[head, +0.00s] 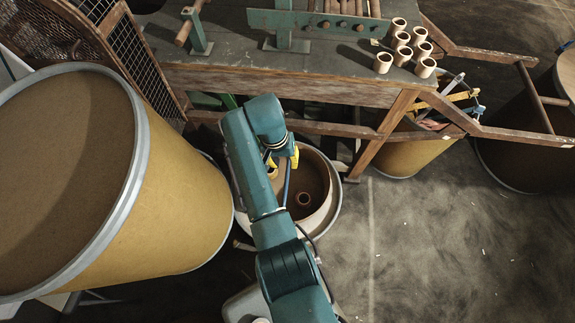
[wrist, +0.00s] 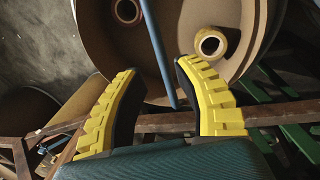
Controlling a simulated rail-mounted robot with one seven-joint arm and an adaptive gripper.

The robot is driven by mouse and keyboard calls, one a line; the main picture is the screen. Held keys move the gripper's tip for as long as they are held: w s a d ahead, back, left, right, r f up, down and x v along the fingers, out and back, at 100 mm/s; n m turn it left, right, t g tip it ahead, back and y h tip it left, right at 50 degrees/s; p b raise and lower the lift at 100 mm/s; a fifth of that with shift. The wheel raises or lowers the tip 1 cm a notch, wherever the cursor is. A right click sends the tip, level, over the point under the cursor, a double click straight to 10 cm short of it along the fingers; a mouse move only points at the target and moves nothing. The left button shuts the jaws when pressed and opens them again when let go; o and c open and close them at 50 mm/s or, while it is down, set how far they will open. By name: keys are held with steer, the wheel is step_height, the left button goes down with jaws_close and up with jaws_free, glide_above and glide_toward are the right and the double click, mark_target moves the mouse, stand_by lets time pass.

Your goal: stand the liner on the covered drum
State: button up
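A round, open-topped, cream-walled container, seemingly the liner (head: 322,213), stands below my arm with a wider grey rim around its base. Its brown inside shows in the wrist view (wrist: 98,38). My gripper (head: 282,163) is over its far left side, its yellow fingers apart in the wrist view (wrist: 157,76). A thin blue bar (head: 287,184) crosses the container's opening; in the wrist view it runs down between the fingers (wrist: 157,45), with gaps on both sides. The large drum (head: 190,205) at left has a brown top inside a grey ring; I cannot tell whether that is a lid.
Tubes (head: 303,199) lie inside the container. A workbench (head: 270,84) with several short tubes (head: 403,55) stands behind. A filled bin (head: 405,155) and a dark drum (head: 515,165) stand at right, near wooden rails. The floor (head: 440,240) at lower right is open.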

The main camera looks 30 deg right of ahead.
steer(key=w+a+r+n+t, duration=0.2)
steer(key=w+r+t, duration=0.35)
steer(key=r, duration=0.55)
steer(key=w+a+r+n+t, duration=0.15)
steer(key=w+r+t, duration=0.35)
steer(key=r, duration=0.7)
steer(key=s+a+r+n+t, duration=0.1)
steer(key=s+a+r+t, duration=0.1)
steer(key=s+r+t, duration=0.4)
steer(key=s+a+r+n+t+y, duration=0.1)
steer(key=s+r+t, duration=0.5)
steer(key=s+r, duration=0.6)
step_height(320, 180, up, 9)
steer(key=shift+s+a+f+n+t+p, duration=0.25)
steer(key=shift+a+n+t+p, duration=0.1)
steer(key=shift+a+p, duration=0.15)
steer(key=shift+r, duration=0.15)
